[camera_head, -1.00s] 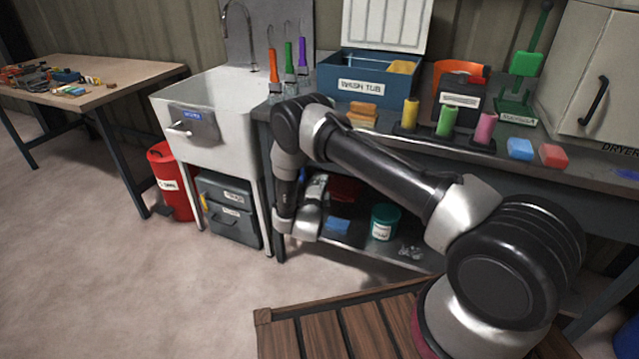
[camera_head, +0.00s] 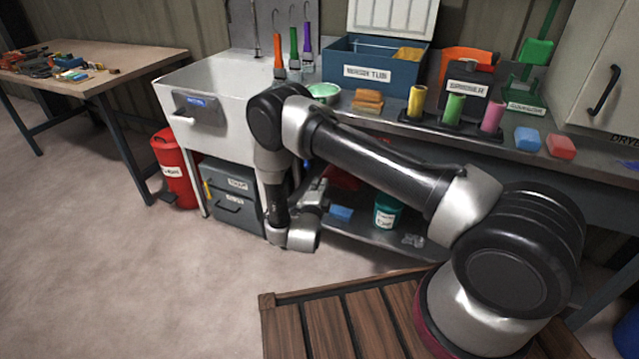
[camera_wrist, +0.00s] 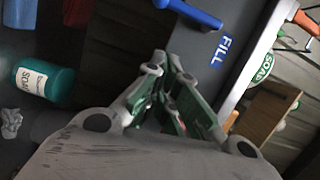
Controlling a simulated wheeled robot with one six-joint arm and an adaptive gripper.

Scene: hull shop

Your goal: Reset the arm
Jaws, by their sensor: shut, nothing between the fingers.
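My arm reaches across the head view, bent at the elbow in front of the workbench, with its wrist low by the shelf. In the wrist view my gripper (camera_wrist: 170,72) is shut, with nothing between its fingers. In the head view its end is small and partly hidden by my wrist.
The workbench (camera_head: 400,122) holds a blue tub (camera_head: 345,75), sponges (camera_head: 367,101) and coloured rolls (camera_head: 454,108). A teal jar (camera_head: 387,214) stands on its lower shelf. A red bin (camera_head: 174,172) stands left of grey drawers (camera_head: 232,196). The floor at left is clear.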

